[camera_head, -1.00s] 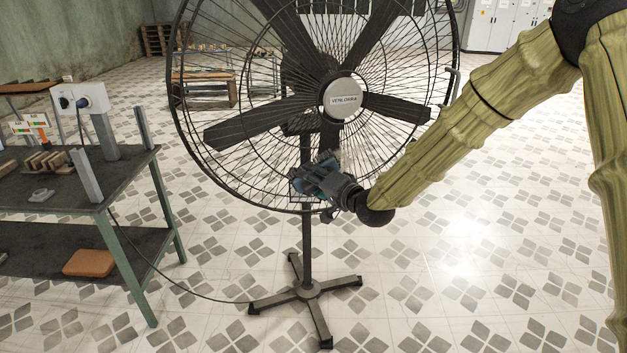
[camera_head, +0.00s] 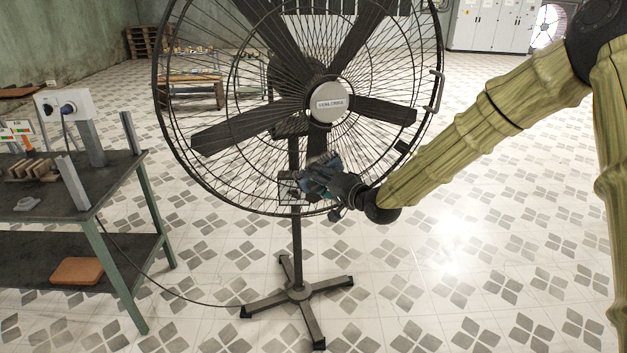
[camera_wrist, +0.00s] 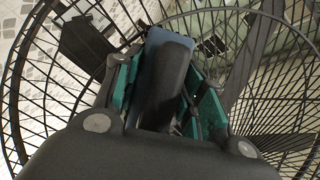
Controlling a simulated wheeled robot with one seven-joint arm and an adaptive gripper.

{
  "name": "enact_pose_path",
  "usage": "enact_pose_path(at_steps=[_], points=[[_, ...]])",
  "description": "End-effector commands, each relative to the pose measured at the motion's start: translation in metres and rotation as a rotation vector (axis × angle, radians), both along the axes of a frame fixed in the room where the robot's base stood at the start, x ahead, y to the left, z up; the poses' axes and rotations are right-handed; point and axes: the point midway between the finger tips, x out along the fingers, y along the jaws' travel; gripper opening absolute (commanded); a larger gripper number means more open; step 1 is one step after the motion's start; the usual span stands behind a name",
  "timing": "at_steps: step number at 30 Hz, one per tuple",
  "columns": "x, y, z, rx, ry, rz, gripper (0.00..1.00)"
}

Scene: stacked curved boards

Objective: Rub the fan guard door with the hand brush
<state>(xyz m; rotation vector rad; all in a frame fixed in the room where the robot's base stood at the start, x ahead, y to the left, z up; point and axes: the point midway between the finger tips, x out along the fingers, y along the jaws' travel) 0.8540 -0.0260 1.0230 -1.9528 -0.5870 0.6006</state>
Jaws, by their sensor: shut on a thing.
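The fan guard door (camera_head: 230,150) is the round black wire front of a large standing fan, with a handle (camera_head: 437,92) on its right rim. My gripper (camera_head: 305,183) is in front of the lower middle of the guard. In the wrist view my gripper (camera_wrist: 165,95) is shut on the hand brush (camera_wrist: 168,75), which shows a blue-grey flat back and a dark part between the teal fingers. The guard wires (camera_wrist: 65,75) lie right behind the brush. The bristles are hidden, so I cannot tell whether they touch the wires.
A dark workbench (camera_head: 110,180) with a socket box (camera_head: 66,108) stands at the left. A cable (camera_head: 165,294) runs from it to the fan's cross-shaped foot (camera_head: 298,293). Tiled floor is clear at the right. Pallets and cabinets (camera_head: 497,25) stand far back.

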Motion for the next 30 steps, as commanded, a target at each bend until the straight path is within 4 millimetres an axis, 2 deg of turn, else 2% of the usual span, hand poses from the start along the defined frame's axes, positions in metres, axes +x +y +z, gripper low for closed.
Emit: enact_pose_path(at_steps=[30], points=[[0.017, -0.05, 0.001, 0.001, -0.001, 0.0, 0.21]])
